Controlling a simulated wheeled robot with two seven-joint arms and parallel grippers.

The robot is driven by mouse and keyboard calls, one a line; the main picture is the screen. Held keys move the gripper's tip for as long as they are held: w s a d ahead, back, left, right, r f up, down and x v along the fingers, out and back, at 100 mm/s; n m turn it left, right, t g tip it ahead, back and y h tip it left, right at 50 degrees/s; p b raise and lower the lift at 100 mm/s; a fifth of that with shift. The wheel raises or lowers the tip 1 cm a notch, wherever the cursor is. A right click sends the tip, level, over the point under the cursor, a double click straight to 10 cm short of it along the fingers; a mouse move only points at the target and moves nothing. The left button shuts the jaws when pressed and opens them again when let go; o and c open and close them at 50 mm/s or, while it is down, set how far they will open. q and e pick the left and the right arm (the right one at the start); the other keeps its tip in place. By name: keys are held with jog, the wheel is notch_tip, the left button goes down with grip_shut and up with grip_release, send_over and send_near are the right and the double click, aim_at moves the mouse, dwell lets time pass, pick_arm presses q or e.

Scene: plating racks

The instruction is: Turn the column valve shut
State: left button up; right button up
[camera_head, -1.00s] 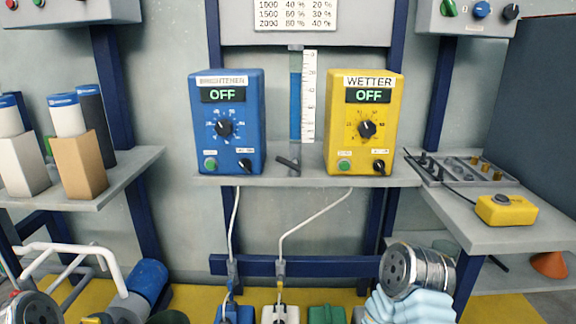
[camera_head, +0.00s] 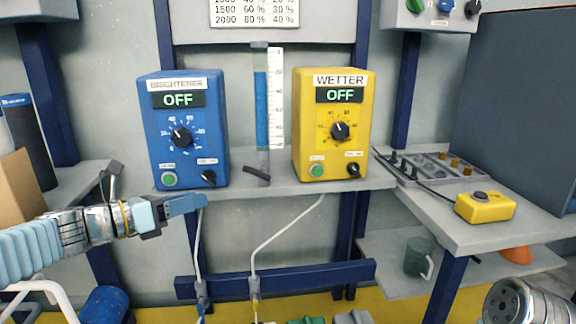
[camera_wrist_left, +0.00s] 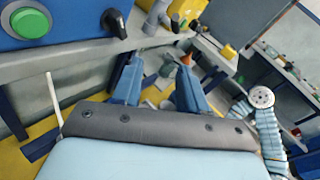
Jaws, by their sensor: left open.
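The column (camera_head: 262,100) is a clear upright tube with blue liquid and a white scale, between the blue BRIGHTENER box (camera_head: 186,130) and the yellow WETTER box (camera_head: 329,125). At its foot is the valve's dark lever (camera_head: 257,173), slanting slightly down to the right. My left gripper (camera_head: 202,201) is at the shelf's front edge, below the blue box and left of the lever, apart from it. In the left wrist view its two blue fingers (camera_wrist_left: 159,68) are open with nothing between them. The grey valve area (camera_wrist_left: 157,20) shows beyond them. My right gripper is out of view.
The grey shelf (camera_head: 225,189) carries both boxes, and white cables hang below it. A side bench (camera_head: 440,205) at the right holds a yellow button box (camera_head: 485,206). A mug (camera_head: 418,257) stands lower. The space in front of the lever is clear.

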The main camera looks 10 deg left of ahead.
aim_at(246, 169)
pick_arm(q)
jog(key=shift+t+h, duration=0.3)
jog(key=shift+h, duration=0.1)
jog(key=r+x, duration=0.1)
jog(key=x, duration=0.3)
jog(key=r+x, duration=0.1)
jog(key=x, duration=0.4)
jog(key=r+x, duration=0.1)
jog(key=x, duration=0.3)
jog(key=shift+d+r, duration=0.1)
jog(key=shift+d, duration=0.25)
jog(key=shift+c, duration=0.2)
grip_shut()
